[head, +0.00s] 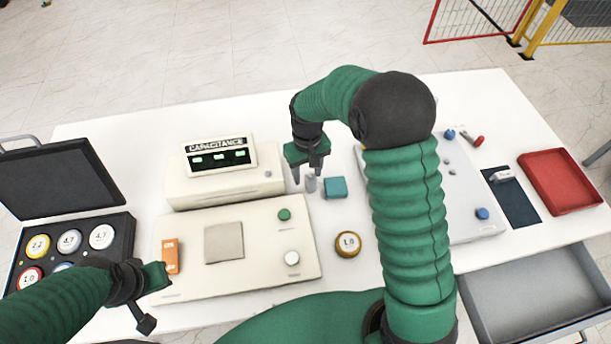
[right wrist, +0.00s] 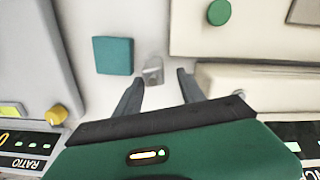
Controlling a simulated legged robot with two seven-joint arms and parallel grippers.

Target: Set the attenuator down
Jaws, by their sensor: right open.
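A small grey metal piece (head: 311,183), which looks like the attenuator, stands on the white table beside a teal block (head: 335,188). In the right wrist view the grey piece (right wrist: 153,70) sits just beyond and between my fingertips, with the teal block (right wrist: 113,55) to its left. My right gripper (head: 308,174) points down over this spot; in its wrist view the jaws (right wrist: 158,77) are spread with a gap around the piece, and nothing is clamped. My left gripper (head: 157,300) is at the front left with its fingers apart and empty.
The capacitance meter (head: 218,157) and a cream panel (head: 190,270) with an orange block (head: 170,256) lie left. An open black case (head: 125,225) is far left; a red tray (head: 560,182) is far right.

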